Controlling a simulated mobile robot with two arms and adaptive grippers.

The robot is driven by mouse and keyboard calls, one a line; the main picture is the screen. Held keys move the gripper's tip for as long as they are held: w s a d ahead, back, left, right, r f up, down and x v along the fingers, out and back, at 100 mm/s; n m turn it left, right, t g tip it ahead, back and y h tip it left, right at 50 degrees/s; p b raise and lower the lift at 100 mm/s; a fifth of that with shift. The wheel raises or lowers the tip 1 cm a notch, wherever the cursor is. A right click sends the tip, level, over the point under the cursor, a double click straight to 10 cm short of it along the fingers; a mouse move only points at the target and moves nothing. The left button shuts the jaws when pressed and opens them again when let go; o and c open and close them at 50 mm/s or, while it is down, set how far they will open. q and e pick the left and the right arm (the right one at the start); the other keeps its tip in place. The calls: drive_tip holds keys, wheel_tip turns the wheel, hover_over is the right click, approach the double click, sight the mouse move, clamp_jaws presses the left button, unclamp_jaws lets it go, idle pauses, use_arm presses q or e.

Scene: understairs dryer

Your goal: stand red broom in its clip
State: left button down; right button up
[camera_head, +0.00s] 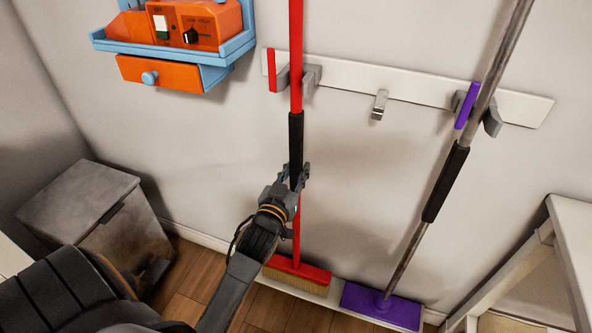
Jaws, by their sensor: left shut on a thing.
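The red broom (297,75) stands nearly upright against the wall, its head (298,270) at the bottom near the floor. Its handle passes in front of the grey clip (311,76) marked by a red strip (271,70) on the white rail (345,78). From this angle I cannot tell whether the handle sits inside the clip. My left gripper (298,176) is shut on the broom handle at the lower end of its black grip. My right gripper is not in view.
A small hook (379,104) is mid-rail. An orange and blue shelf unit (190,40) hangs upper left. A grey bin (100,215) stands left, a white table (572,225) right.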

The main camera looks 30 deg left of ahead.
use_arm(q)
drive_tip(key=shift+f, duration=0.1)
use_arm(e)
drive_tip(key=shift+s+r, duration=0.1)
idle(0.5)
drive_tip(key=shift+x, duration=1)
use_arm(q)
drive_tip(key=c, duration=1.1)
unclamp_jaws()
drive_tip(key=shift+o, duration=0.6)
drive_tip(key=shift+f, duration=0.15)
drive_tip(key=o, duration=0.7)
drive_tip(key=shift+o, duration=0.2)
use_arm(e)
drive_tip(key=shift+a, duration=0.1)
